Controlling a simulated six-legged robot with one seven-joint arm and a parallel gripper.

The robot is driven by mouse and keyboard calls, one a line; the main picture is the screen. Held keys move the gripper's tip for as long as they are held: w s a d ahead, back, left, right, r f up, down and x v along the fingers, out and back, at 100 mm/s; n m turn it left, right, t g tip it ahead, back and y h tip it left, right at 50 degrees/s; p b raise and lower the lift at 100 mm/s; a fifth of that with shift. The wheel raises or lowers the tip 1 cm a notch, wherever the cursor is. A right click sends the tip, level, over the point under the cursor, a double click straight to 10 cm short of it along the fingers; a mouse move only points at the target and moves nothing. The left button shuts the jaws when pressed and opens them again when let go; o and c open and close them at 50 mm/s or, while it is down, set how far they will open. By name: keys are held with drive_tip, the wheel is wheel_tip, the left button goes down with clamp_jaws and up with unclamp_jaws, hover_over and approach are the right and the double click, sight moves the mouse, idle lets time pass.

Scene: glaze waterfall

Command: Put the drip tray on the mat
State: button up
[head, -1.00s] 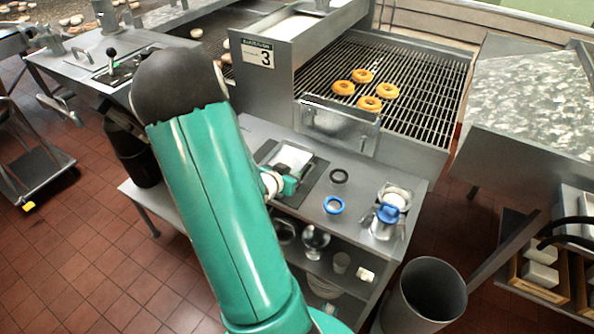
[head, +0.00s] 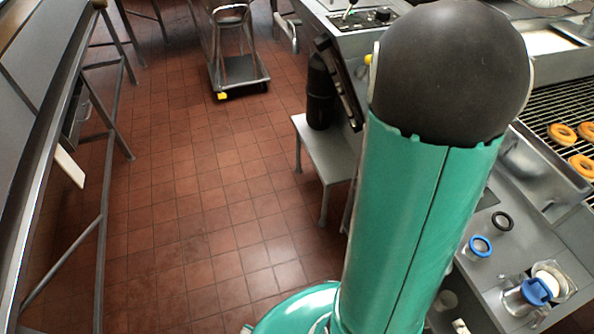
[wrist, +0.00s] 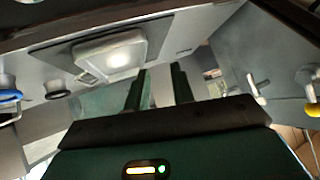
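The drip tray (wrist: 110,53), a shallow pale metal tray with a bright glare on it, lies on the dark mat (wrist: 58,56) in the wrist view. In the head view my arm hides the tray, and only a dark edge of the mat (head: 488,199) shows beside it. My gripper (wrist: 158,80) shows in the wrist view with its two dark fingers apart and nothing seen between them. The fingertips appear just beside the tray's edge and apart from it. The gripper is hidden behind my arm in the head view.
Doughnuts (head: 562,134) lie on the wire rack at right. A trolley (head: 238,75) stands at the back. The tiled floor at left is clear.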

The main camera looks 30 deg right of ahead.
drive_tip(key=w+a+r+n+t+y, duration=0.3)
drive_tip(key=w+a+r+n+y, duration=0.15)
drive_tip(key=a, duration=0.65)
drive_tip(key=w+a+r+n+t+y, duration=0.2)
drive_tip(key=w+a+r+n+y, duration=0.15)
drive_tip(key=w+a+r, duration=0.45)
drive_tip(key=s+a+r+n+g+y, duration=0.1)
drive_tip(key=s+a+r+n, duration=0.2)
drive_tip(key=s+a, duration=0.5)
drive_tip(key=s+a+r+n+g, duration=0.1)
drive_tip(key=s+a+r+n, duration=0.2)
drive_tip(key=s+a+n, duration=0.3)
drive_tip(key=s+a, duration=0.1)
drive_tip(key=a, duration=0.1)
drive_tip(key=shift+s+a+r+g+y, duration=0.15)
drive_tip(key=shift+s+a+g+y, duration=0.15)
drive_tip(key=shift+s+g+y, duration=0.1)
